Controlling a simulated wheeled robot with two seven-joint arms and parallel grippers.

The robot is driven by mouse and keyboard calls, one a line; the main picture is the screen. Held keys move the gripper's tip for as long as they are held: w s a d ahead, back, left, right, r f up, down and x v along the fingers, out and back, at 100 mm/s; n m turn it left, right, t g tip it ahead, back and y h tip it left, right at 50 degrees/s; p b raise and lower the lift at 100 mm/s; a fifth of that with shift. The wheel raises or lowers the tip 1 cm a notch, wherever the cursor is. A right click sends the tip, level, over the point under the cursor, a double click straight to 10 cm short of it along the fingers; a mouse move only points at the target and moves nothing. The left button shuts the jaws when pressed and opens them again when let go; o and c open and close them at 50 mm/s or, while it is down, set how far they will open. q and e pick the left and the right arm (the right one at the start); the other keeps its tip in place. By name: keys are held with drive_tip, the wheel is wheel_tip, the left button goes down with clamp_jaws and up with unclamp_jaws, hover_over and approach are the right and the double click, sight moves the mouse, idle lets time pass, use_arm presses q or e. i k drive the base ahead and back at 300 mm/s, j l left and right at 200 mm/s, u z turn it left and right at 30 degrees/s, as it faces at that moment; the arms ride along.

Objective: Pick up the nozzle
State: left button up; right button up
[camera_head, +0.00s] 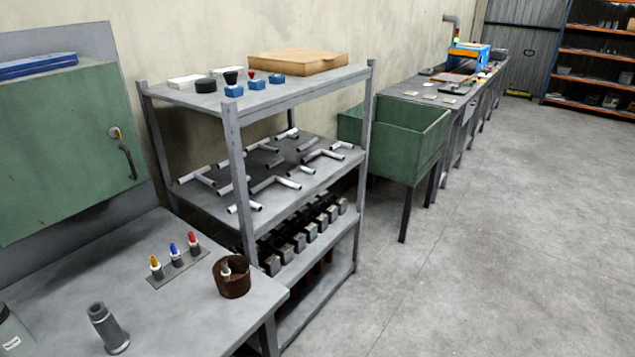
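Neither of my grippers is in view. A grey, stepped, tube-like piece (108,330) stands a little tilted near the front of the grey table at lower left; it may be the nozzle. Three small pieces stand in a row on a dark strip: one with a yellow tip (156,266), one blue (174,253) and one red (193,243). A brown rusty cup (233,283) stands near the table's right edge with a small light piece (226,269) inside. I cannot tell for sure which of these is the nozzle.
A green cabinet (60,150) stands behind the table (150,315). A grey shelf rack (232,150) beside it holds white pipe pieces and dark blocks. A green bin (400,150) and a long bench (460,95) follow. The floor at right is clear.

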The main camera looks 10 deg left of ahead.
sight(192, 241)
drive_tip(key=u, duration=1.25)
